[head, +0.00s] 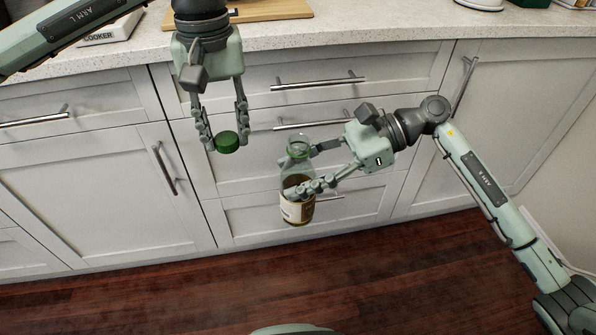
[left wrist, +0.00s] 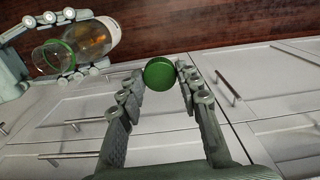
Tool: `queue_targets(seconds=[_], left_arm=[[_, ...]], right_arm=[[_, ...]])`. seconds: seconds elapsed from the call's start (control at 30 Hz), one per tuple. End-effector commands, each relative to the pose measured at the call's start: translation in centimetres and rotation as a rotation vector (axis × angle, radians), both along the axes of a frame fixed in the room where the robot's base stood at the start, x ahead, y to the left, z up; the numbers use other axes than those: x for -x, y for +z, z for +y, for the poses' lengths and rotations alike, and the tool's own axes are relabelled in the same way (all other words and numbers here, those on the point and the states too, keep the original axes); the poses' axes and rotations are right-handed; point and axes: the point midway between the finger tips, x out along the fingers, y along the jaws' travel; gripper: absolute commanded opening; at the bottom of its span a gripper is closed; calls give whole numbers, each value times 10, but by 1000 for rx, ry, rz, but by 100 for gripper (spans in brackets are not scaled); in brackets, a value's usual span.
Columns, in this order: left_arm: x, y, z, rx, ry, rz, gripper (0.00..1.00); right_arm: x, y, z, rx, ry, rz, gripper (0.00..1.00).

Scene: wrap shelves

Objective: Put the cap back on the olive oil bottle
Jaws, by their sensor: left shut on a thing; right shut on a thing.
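The green cap (head: 227,142) is held between the fingertips of my left gripper (head: 226,140), which points down in front of the drawers. The cap also shows between the fingers in the left wrist view (left wrist: 159,73). The olive oil bottle (head: 297,206) is clear glass with a label and an open mouth, roughly upright. My right gripper (head: 302,168) is shut around its body and holds it in the air, to the right of and lower than the cap. The bottle also shows at the upper left of the left wrist view (left wrist: 92,40). Cap and bottle are apart.
White cabinet fronts with bar handles (head: 318,82) stand behind both grippers. The speckled counter (head: 345,28) above bears a wooden board (head: 262,10) and a white box marked COOKER (head: 108,33). The dark wood floor (head: 160,300) is clear.

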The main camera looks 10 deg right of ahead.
Motion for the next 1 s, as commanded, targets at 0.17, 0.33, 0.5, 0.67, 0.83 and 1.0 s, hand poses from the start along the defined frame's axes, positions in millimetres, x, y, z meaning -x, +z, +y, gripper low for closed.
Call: queue_targets(seconds=[0.17,0.33,0.5,0.67,0.83,1.0], left_arm=[[9,45,-55,-5,52,-6,22],[24,75,-92,-6,100,-4,22],[33,89,-110,-7,128,0,22],[36,92,-113,-8,137,0,22],[35,92,-113,-7,136,1,22],[36,90,-113,-8,135,1,22]], right_arm=[[0,2,0,-3,0,-2,0],[0,2,0,-3,0,-2,0],[0,2,0,-3,0,-2,0],[0,2,0,-3,0,-2,0],[0,2,0,-3,0,-2,0],[0,2,0,-3,0,-2,0]])
